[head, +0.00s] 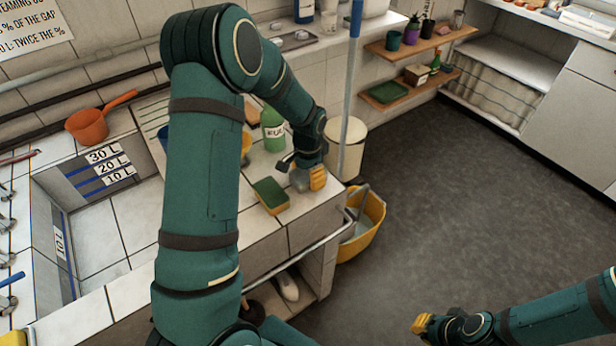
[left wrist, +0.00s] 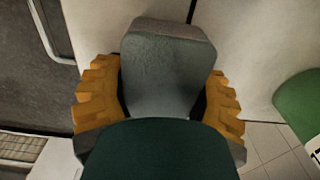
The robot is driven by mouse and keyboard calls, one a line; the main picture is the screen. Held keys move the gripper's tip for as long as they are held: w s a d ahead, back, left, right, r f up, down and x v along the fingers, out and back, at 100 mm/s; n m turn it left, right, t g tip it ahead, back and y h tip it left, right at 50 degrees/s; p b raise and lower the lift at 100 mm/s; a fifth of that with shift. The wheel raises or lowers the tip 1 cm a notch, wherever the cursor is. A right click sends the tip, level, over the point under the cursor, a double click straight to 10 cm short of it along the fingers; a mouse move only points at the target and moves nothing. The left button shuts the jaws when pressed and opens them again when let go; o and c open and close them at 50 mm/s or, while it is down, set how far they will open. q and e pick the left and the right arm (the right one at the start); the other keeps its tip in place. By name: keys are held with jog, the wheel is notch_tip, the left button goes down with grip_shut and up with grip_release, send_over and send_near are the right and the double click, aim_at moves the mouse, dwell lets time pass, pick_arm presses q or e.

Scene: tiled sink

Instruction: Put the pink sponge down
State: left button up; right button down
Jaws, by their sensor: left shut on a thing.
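My left gripper (head: 308,180) is over the right end of the tiled counter (head: 252,238), to the right of a green and yellow sponge (head: 270,195). In the left wrist view, its orange fingers (left wrist: 160,95) are shut on a grey, sponge-like block (left wrist: 165,65); its colour looks grey rather than pink. In the head view the block is mostly hidden by the hand, and I cannot tell if it touches the counter. My right gripper (head: 424,326) is low at the bottom right, away from the counter; its jaw opening is unclear.
A green labelled bottle (head: 273,130) stands behind the left gripper, and shows in the left wrist view (left wrist: 298,103). A yellow bucket (head: 368,228) stands beyond the counter's right edge. An orange ladle (head: 90,124) lies by the sink at left. A blue pole (head: 352,70) rises behind.

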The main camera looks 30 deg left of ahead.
pick_arm(q)
jog(key=shift+r, duration=0.1)
jog(key=o, duration=1.3)
notch_tip(320, 180, up, 12)
jog(key=shift+p, duration=1.25)
